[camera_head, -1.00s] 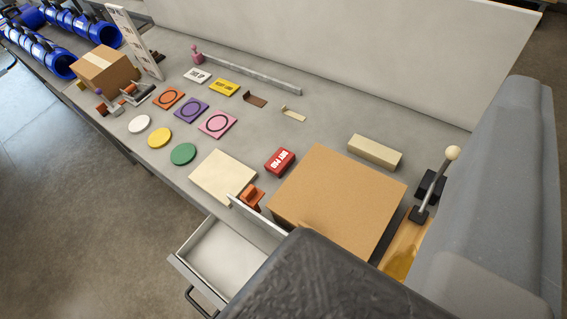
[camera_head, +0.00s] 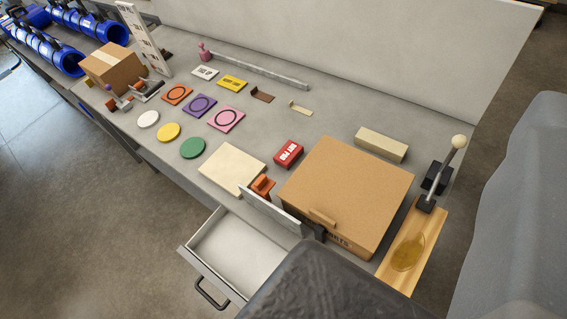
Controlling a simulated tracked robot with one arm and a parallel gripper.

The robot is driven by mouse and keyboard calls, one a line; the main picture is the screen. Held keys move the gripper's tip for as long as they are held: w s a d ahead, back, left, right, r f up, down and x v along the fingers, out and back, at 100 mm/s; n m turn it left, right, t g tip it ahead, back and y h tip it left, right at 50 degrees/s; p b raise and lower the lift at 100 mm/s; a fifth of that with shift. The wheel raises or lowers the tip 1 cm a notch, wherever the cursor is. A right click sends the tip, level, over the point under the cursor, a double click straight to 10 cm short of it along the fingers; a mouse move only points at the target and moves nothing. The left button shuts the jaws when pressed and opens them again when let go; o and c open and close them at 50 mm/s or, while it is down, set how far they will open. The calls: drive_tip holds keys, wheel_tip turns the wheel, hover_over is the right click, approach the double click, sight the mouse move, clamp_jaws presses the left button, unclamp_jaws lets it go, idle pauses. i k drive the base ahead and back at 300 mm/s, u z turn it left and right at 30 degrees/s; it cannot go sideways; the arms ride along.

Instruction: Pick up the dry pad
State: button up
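The dry pad (camera_head: 289,153) is a small red block with white lettering on top. It lies flat on the grey bench, just left of the big cardboard box and right of the cream square sheet. Nothing touches it from above. My gripper's fingers do not show in this view. Only dark grey and light grey parts of my arm show, at the bottom middle and the right edge, well apart from the pad.
A large cardboard box (camera_head: 350,190) stands close right of the pad. An orange holder (camera_head: 263,186) and upright white panel (camera_head: 270,208) are in front, above an open drawer (camera_head: 240,252). A cream block (camera_head: 381,145) and lever (camera_head: 448,165) are farther right. Coloured discs (camera_head: 193,148) lie left.

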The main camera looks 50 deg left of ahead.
sight(288, 155)
drive_tip(key=k, duration=1.1)
drive_tip(key=u, duration=0.3)
drive_tip(key=i, duration=0.65)
drive_tip(key=u, duration=0.7)
drive_tip(key=i, duration=1.35)
drive_tip(key=u, duration=0.15)
